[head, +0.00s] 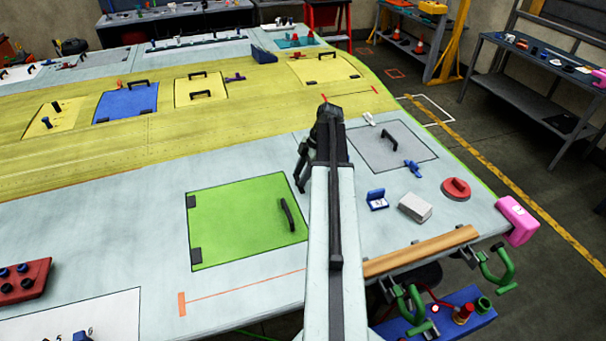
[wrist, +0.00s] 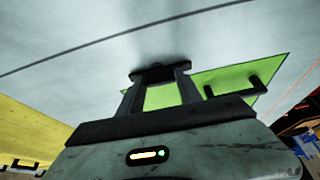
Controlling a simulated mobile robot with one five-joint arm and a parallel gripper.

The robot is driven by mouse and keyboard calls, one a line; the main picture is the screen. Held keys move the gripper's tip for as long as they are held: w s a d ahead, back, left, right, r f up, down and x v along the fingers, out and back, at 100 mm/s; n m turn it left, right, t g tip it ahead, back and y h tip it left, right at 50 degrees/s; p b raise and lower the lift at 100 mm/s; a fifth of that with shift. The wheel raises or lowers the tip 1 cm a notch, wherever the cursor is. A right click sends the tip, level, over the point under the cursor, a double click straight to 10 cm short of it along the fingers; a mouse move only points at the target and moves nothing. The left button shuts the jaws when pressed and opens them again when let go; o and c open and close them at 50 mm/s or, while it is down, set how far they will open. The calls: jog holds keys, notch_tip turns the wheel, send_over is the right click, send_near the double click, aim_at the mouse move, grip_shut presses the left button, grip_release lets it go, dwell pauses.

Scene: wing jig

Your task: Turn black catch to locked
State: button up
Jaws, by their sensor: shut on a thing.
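My gripper (head: 302,170) is low over the pale wing surface, at the upper right corner of the green panel (head: 235,225). In the wrist view my gripper (wrist: 158,78) has its two fingers closed in on a small dark piece, the black catch (wrist: 158,71), at the fingertips. The green panel (wrist: 220,82) shows behind and to the right of the fingers, with its black handle. In the head view my arm and gripper hide the catch, so which way it is turned cannot be told.
A grey panel (head: 390,148) with a blue catch (head: 413,167) lies right of my arm. A blue box (head: 377,199), a grey block (head: 415,207) and a red round thing (head: 456,189) stand nearby. A wooden strip (head: 420,251) and green clamps (head: 497,268) line the front edge.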

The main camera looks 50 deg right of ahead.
jog(key=shift+s+a, duration=0.1)
jog(key=shift+a, duration=0.1)
jog(key=m, duration=0.2)
jog(key=m+t+h, duration=0.1)
jog(key=m, duration=0.1)
jog(key=shift+s+a, duration=0.1)
jog(key=shift+a, duration=0.2)
jog(key=m, duration=0.2)
jog(key=m+h, duration=0.1)
jog(key=m, duration=0.1)
jog(key=shift+a+m+t+h, duration=0.15)
jog(key=shift+m+t+h, duration=0.15)
jog(key=shift+t, duration=0.1)
jog(key=m+h, duration=0.1)
jog(key=m, duration=0.3)
jog(key=shift+a+h, duration=0.1)
jog(key=shift+h, duration=0.3)
jog(key=shift+w+m+h, duration=0.2)
jog(key=shift+m+h, duration=0.25)
jog(key=shift+m, duration=0.8)
jog(key=shift+w+m+h, duration=0.15)
jog(key=shift+m+h, duration=0.3)
jog(key=shift+m, duration=0.8)
jog(key=o, duration=1.4)
